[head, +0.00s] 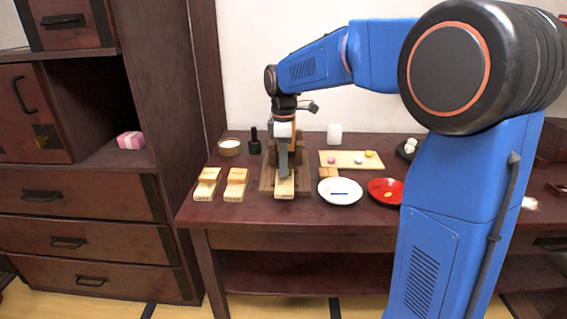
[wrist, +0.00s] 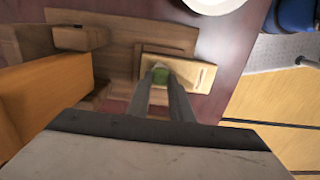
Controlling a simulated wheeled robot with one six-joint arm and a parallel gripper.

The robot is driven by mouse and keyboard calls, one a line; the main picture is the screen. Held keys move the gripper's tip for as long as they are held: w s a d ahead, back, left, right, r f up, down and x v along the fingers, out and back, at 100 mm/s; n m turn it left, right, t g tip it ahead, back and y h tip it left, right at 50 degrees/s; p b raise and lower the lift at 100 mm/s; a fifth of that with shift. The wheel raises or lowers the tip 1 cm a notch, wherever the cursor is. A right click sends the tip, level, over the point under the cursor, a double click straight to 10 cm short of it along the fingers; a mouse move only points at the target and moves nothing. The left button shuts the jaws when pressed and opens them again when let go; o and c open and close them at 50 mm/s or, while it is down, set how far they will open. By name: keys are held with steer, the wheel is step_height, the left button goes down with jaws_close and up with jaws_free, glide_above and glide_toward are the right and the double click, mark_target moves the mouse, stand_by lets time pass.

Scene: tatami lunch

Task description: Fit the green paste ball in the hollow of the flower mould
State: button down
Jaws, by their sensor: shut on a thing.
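My gripper (wrist: 166,79) is shut on the green paste ball (wrist: 161,75), which shows between the fingertips in the wrist view. The ball is right over or in the hollow of a pale wooden mould (wrist: 205,76); I cannot tell whether it touches the bottom. The fingers and ball hide the hollow's shape. In the head view my gripper (head: 284,172) points down at this mould (head: 285,190), and the ball is hidden there. The mould lies on a brown wooden board (head: 266,184), at the front of a wooden stand (head: 271,150).
Two similar pale moulds (head: 207,183) (head: 236,184) lie to the left. A white plate (head: 340,191) and a red dish (head: 385,190) stand to the right. Behind are a board with sweets (head: 350,160), a bowl (head: 229,147) and a dark bottle (head: 254,146).

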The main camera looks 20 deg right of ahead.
steer(key=shift+f, duration=0.15)
steer(key=c, duration=1.5)
jaws_free()
